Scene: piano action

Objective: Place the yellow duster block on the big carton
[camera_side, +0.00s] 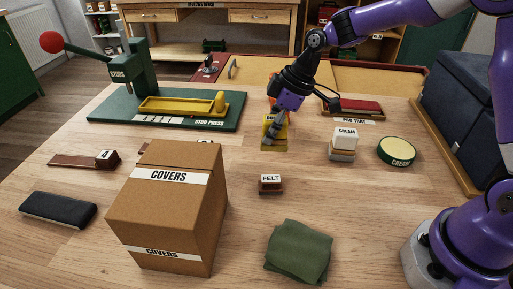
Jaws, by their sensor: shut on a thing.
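The yellow duster block (268,143) is in my gripper (274,126), near the middle of the side view. My gripper is shut on it, and the fingers partly cover its label. I cannot tell whether the block's lower end touches the table or hangs just above it. The big carton (160,208) is a closed brown box labelled COVERS, standing at the front left. Its flat top (182,156) is bare. My gripper is behind and to the right of the carton, apart from it.
A small FELT block (271,184) and a green cloth (299,251) lie right of the carton. The green stud press (134,72) stands at back left. A dark eraser-like block (58,209) lies front left.

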